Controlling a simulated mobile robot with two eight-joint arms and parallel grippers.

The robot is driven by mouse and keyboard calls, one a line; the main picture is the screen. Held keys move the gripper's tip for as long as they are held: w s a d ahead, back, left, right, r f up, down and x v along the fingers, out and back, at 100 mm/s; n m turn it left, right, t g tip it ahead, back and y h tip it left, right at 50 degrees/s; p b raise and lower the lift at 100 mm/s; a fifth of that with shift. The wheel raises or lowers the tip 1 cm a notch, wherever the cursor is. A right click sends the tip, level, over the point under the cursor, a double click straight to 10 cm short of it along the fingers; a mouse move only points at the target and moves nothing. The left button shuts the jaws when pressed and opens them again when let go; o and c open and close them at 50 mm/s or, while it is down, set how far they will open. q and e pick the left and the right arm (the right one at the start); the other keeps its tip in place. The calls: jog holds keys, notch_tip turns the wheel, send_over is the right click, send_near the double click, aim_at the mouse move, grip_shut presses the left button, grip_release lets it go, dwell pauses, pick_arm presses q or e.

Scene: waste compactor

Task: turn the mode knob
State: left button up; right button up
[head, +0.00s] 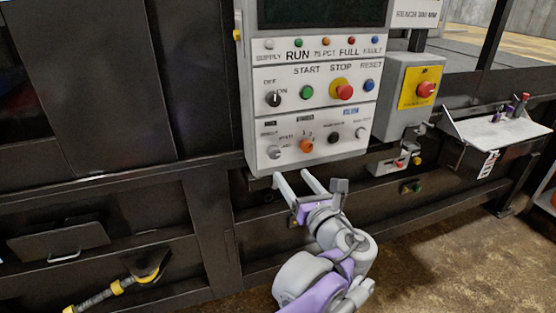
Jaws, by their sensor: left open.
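The grey control panel (314,115) stands in front of me. Its bottom row holds a grey knob (273,152) at the left, with small position labels around it, and an orange knob (306,145) with number marks to its right. The lettering is too small to tell for certain which is the mode knob. My left gripper (292,173) is open and empty, its two fingers pointing up at the panel's lower edge. Its tips are just below the grey and orange knobs, with no visible contact. My right gripper is out of view.
Above are an off/on switch (273,99), a green start button (306,92), a red stop button (344,91) and a blue reset button (369,85). A red emergency button (426,89) sits on a box at the right. A dark frame rail runs below the panel.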

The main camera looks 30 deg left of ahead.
aim_at(276, 155)
pick_arm(q)
jog(key=p+x, duration=0.1)
jog(key=x, duration=0.9)
jog(key=shift+a, duration=0.25)
jog(key=shift+c, duration=0.2)
grip_shut()
